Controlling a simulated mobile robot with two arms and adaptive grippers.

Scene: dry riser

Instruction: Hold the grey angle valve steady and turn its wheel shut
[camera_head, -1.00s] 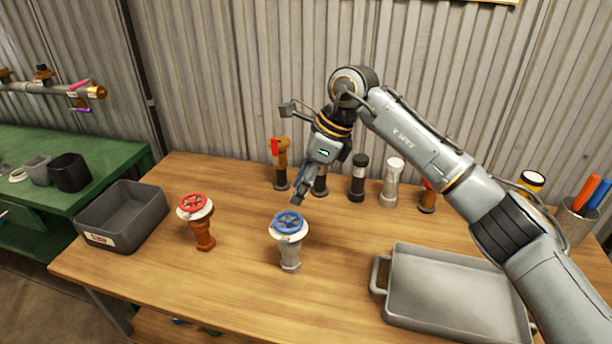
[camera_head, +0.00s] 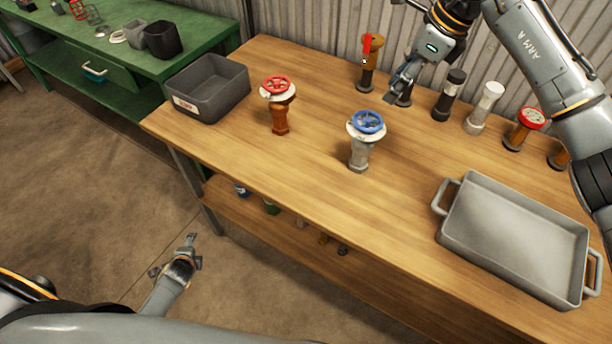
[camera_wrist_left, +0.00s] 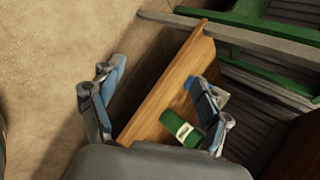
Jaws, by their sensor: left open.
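The grey angle valve (camera_head: 360,152) stands upright on the wooden bench, with a blue wheel (camera_head: 368,122) on top above a white collar. My right gripper (camera_head: 398,90) is above the bench, up and to the right of the blue wheel and apart from it. Whether its fingers are apart cannot be made out. My left gripper (camera_head: 178,262) is low in front of the bench, over the floor, far from the valve. In the left wrist view its fingers (camera_wrist_left: 155,100) are spread with nothing between them. The valve is not in the left wrist view.
An orange valve with a red wheel (camera_head: 277,84) stands left of the grey one. A grey bin (camera_head: 208,88) is at the left end, a metal tray (camera_head: 515,235) at the right. Several fittings line the back, including a black one (camera_head: 449,97). The bench front is clear.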

